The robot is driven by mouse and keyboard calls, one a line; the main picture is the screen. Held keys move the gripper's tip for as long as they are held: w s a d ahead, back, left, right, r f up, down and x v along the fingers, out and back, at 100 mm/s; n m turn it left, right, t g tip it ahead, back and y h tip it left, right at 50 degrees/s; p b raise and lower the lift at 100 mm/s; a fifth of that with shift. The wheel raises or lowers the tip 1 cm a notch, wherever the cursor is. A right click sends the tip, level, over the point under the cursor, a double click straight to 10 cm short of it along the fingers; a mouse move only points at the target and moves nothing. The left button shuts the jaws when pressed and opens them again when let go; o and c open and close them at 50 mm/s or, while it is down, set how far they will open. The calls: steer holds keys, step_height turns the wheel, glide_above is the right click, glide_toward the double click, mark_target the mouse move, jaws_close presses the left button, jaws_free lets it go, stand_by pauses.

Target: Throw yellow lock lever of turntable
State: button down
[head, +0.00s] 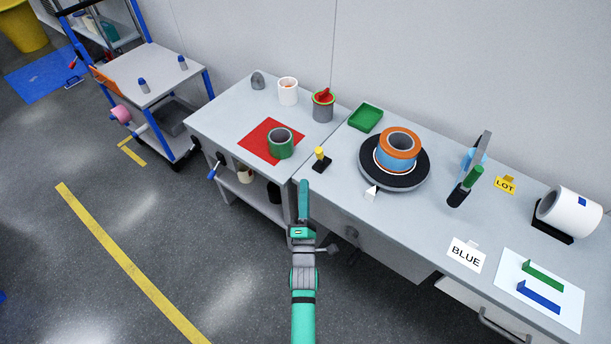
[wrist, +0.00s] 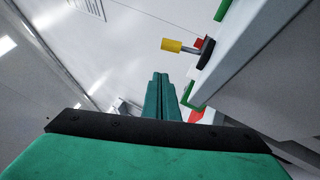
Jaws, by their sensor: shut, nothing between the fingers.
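The yellow lock lever (head: 320,153) stands up from a small black base (head: 322,165) on the right bench, left of the turntable. The turntable (head: 394,181) is a black disc carrying a cylinder with orange and blue bands (head: 398,158). My gripper (head: 304,183) is shut and empty. In the head view its tip is just below and left of the lever, apart from it. In the wrist view the closed teal fingers (wrist: 160,77) point up the picture. The lever's yellow end (wrist: 171,45) shows above and slightly right of them, not touching.
A white pointer (head: 371,193) sits at the turntable's front edge. A green tray (head: 365,118) lies behind the lever. On the left bench a green cup (head: 281,143) stands on a red mat (head: 256,141). A blue-handled vise (head: 214,168) juts from that bench's front.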

steer(key=v, duration=0.5)
steer(key=m+g, duration=0.1)
glide_toward(320, 156)
steer(key=shift+w+a, duration=2.15)
steer(key=shift+w+d+r, duration=0.25)
steer(key=shift+w+d, duration=0.3)
steer(key=shift+d, duration=0.1)
steer(key=shift+w+d+r, duration=0.25)
steer(key=shift+w+d, duration=0.3)
steer(key=shift+d, duration=0.1)
